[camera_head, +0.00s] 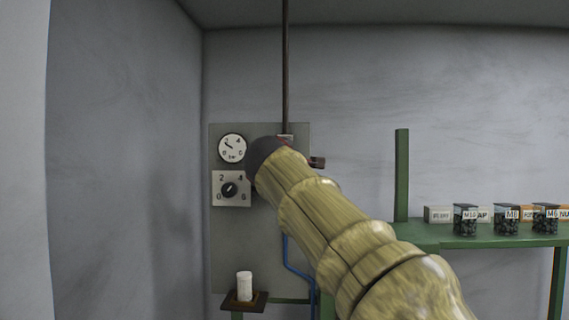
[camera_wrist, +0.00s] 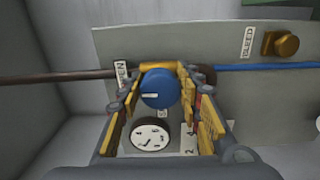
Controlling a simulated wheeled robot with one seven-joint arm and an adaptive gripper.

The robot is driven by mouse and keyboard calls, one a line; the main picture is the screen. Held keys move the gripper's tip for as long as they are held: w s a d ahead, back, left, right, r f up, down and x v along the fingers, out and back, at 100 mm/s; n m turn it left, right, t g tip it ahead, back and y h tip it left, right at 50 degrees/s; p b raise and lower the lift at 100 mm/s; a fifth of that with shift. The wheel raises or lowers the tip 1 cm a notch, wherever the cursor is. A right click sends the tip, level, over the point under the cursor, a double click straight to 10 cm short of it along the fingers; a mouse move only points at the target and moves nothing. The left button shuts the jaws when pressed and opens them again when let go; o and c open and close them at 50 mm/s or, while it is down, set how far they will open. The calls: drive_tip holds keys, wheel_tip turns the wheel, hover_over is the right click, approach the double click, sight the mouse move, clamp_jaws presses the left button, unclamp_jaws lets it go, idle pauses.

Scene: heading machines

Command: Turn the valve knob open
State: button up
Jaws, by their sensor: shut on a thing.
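The valve knob (camera_wrist: 158,95) is round and blue with a white line on its face, seen in the wrist view. The line points left, towards a white label ending in "EN" (camera_wrist: 121,73), which is partly covered. My gripper (camera_wrist: 161,74) has its yellow-padded fingers on both sides of the knob and is shut on it. In the head view my gripper (camera_head: 266,152) is a dark end at the grey panel (camera_head: 225,262), and my arm hides the knob there.
A dial gauge (camera_head: 232,148) and a black selector knob (camera_head: 230,190) sit left of my gripper. A brass "BLEED" fitting (camera_wrist: 281,44) is on the panel. A small shelf holds a white cylinder (camera_head: 244,286). A green bench (camera_head: 480,241) with jars stands at right.

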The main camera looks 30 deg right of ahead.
drive_tip(key=shift+f, duration=0.15)
drive_tip(key=o, duration=1.1)
drive_tip(key=shift+o, duration=0.2)
drive_tip(key=shift+s, duration=0.1)
drive_tip(key=v, duration=1.2)
